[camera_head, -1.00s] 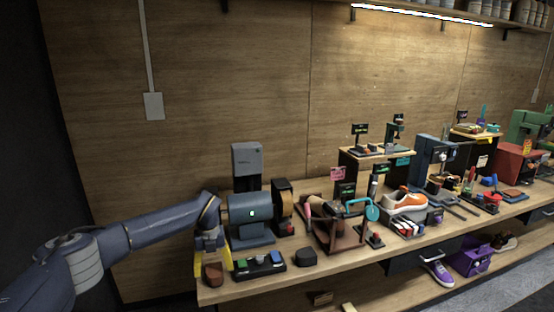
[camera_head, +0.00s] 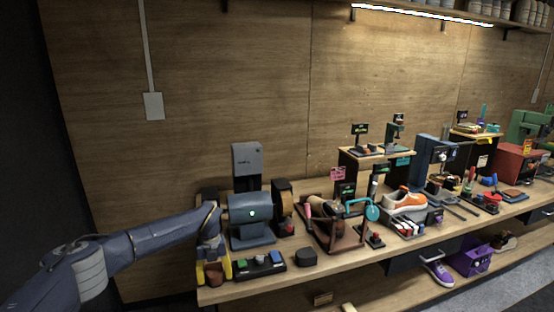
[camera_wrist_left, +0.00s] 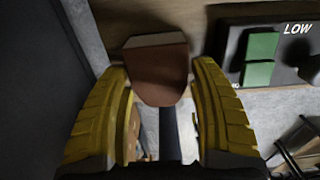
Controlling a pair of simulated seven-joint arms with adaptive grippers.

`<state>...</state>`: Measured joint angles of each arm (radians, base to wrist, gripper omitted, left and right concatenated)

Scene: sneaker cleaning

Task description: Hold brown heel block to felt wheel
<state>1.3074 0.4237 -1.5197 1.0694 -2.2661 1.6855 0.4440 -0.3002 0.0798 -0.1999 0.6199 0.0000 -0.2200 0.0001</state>
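The brown heel block (camera_head: 213,274) stands at the bench's left front corner. My left gripper (camera_head: 214,272) is over it from above, with its yellow fingers on either side. In the left wrist view the brown block (camera_wrist_left: 158,72) lies between the fingertips, with a narrow gap at the right finger; contact at the left is unclear. The gripper looks open. The blue-grey motor (camera_head: 251,218) stands behind and to the right, with a tan wheel (camera_head: 282,212), likely felt, under a dark guard on its right side. Another dark guard (camera_head: 208,193) on its left is mostly hidden by my arm. My right gripper is out of view.
A button panel (camera_head: 260,264) lies right of the block, close to my fingers; its green button (camera_wrist_left: 260,58) shows in the wrist view. A dark block (camera_head: 306,257) sits farther right. A leather-covered stand (camera_head: 333,232) and shoes crowd the bench (camera_head: 350,257).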

